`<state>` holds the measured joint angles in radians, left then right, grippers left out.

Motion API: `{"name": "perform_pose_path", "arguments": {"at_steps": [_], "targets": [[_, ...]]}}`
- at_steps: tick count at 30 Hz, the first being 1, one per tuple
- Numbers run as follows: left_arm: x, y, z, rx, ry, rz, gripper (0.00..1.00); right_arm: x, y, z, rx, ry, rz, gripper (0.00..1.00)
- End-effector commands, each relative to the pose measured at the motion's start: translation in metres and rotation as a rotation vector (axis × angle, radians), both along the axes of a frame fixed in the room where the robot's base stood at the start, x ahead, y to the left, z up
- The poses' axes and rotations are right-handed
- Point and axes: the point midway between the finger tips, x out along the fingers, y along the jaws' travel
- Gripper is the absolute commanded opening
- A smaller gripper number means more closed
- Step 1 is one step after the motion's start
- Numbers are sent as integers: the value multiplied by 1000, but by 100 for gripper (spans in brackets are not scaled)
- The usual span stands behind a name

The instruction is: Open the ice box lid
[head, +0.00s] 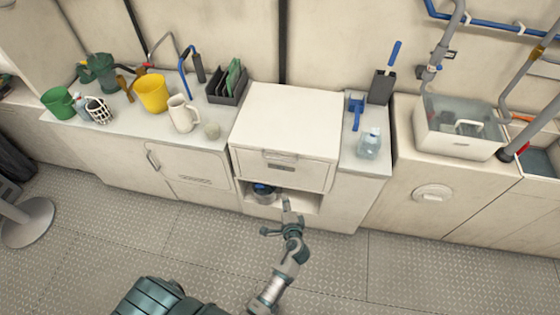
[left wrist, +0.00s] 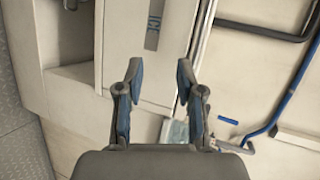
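The ice box (head: 290,112) is a white square unit in the middle of the counter in the head view. Its flat lid lies closed on top. My left gripper (head: 284,212) is low in front of the ice box, near the niche under the front panel. In the left wrist view its two fingers (left wrist: 158,78) are spread apart with nothing between them, facing the front panel. My right gripper is not in view.
An open niche (head: 305,202) below the panel holds a dark round pot (head: 263,193). A clear bottle (head: 369,144) and blue-handled tools stand right of the ice box. A white pitcher (head: 183,113), yellow bucket (head: 152,93) and dark rack (head: 228,88) stand left. The floor in front is clear.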

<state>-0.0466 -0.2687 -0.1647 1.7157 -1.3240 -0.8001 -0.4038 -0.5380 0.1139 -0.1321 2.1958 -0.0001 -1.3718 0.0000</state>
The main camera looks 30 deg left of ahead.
Motion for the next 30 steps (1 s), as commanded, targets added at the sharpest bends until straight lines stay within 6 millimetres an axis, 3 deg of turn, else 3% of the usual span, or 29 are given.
{"name": "perform_pose_path", "arguments": {"at_steps": [3,6,11,19,30], "targets": [[14,0,38,121,-50,12,37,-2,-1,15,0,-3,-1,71],[20,3,51,163,-65,16,37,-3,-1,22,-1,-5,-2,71],[36,15,49,170,-66,18,37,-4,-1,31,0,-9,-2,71],[85,51,35,169,-64,17,37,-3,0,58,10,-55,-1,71],[139,91,22,166,-63,16,37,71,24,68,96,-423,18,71]]}}
